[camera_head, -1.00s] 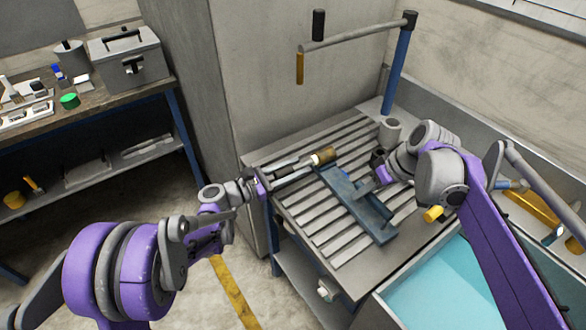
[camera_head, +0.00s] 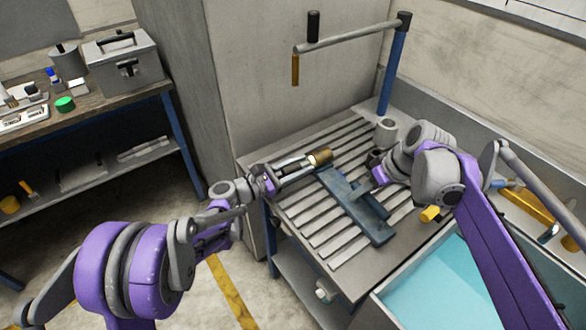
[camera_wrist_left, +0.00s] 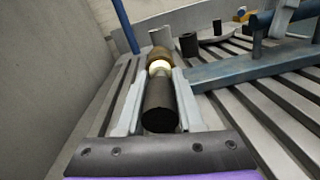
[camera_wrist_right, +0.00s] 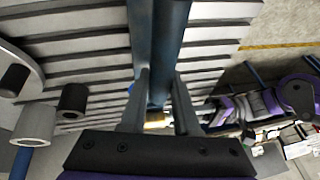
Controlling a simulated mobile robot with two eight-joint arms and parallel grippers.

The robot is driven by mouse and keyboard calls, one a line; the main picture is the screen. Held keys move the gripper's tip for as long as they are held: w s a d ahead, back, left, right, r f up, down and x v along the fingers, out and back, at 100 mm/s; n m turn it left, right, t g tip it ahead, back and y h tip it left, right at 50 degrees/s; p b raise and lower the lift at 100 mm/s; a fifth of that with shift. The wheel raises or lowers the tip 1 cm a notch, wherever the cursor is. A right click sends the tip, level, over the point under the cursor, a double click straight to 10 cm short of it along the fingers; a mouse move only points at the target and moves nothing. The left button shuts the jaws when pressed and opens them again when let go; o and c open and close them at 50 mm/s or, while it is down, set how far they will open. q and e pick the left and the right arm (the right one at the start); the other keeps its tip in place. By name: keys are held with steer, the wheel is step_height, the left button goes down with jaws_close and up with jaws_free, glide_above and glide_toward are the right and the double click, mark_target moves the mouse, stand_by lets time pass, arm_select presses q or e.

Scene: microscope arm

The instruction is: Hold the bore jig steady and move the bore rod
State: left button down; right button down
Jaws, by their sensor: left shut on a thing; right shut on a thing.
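The bore rod, with a brass-coloured end (camera_head: 320,157) and a dark shaft (camera_wrist_left: 160,105), lies at the table's left side, beside the jig. My left gripper (camera_head: 292,167) is shut on the shaft, with a finger along each side in the left wrist view (camera_wrist_left: 158,85). The hand partly hides that grip in the head view.
A grey hollow cylinder (camera_head: 386,130) stands behind the right gripper. A blue post (camera_head: 396,75) with a grey arm rises at the back. A teal-bottomed basin (camera_head: 440,285) is at the front right. A wall borders the table's back. Bare slats (camera_head: 325,235) lie in front of the jig.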

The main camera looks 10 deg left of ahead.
arm_select(q)
steer(key=c, duration=0.5)
jaws_free()
steer(key=shift+s+a, duration=0.1)
steer(key=v, duration=1.1)
steer(key=shift+s+a, duration=0.3)
